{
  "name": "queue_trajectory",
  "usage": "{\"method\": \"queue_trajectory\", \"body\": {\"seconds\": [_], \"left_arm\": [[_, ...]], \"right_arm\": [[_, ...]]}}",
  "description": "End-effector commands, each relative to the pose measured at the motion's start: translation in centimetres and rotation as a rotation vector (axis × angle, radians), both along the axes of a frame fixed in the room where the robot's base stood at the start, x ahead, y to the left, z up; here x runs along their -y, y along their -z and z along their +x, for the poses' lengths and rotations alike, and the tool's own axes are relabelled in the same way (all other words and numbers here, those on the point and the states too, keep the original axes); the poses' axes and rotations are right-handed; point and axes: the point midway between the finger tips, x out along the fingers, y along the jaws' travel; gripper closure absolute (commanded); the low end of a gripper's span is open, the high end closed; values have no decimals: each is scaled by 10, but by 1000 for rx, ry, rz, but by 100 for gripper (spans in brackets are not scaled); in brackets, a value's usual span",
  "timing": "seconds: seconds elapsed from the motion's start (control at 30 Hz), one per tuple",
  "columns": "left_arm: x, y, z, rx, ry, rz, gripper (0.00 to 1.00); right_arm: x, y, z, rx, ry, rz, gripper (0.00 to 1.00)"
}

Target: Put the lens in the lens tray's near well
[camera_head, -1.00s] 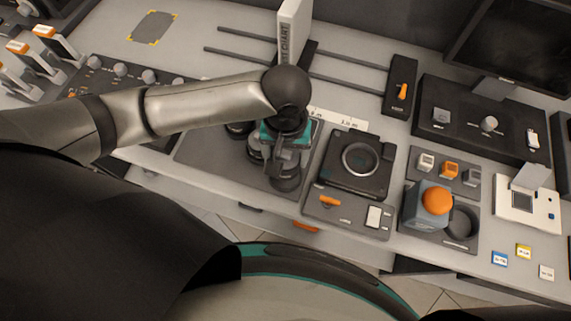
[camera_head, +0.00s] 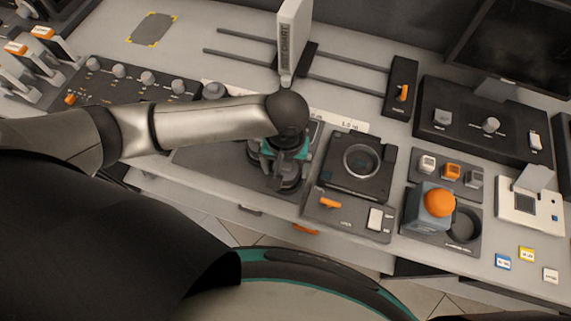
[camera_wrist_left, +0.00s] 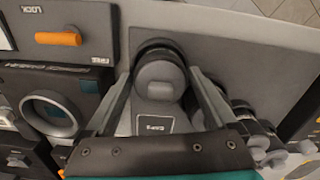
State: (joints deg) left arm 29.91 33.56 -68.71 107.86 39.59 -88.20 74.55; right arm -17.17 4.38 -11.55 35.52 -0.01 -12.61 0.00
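A dark round lens with a grey top (camera_wrist_left: 160,78) stands on the dark lens tray (camera_wrist_left: 225,40), near its front edge, in the left wrist view. In the head view the lens (camera_head: 290,184) shows partly below my left gripper (camera_head: 285,160). In the wrist view the fingers of this gripper (camera_wrist_left: 161,76) are spread, one on each side of the lens, with narrow gaps. A small label plate lies beside the lens. Other dark cylinders (camera_wrist_left: 255,130) stand to the right in the wrist view. The arm hides much of the tray (camera_head: 215,160) in the head view. My right gripper is not in view.
A black mount block with a ring (camera_head: 360,162) stands right of the tray, with an orange lever (camera_head: 330,203) in front. Further right are a blue-grey block with an orange ball (camera_head: 439,203) and a white device (camera_head: 528,203). A white upright panel (camera_head: 293,40) stands behind the arm.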

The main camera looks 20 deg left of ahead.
Motion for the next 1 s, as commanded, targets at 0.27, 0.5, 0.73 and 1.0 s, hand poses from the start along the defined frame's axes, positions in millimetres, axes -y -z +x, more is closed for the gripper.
{"method": "queue_trajectory", "body": {"seconds": [0.27,0.5,0.73,1.0], "left_arm": [[0,0,0,0,0,1,0],[0,-21,0,1,1,-2,0],[1,-73,1,3,1,-2,0],[1,-115,1,1,-1,-2,0]], "right_arm": [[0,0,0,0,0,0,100],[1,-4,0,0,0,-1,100],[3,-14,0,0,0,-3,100],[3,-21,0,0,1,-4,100]]}}
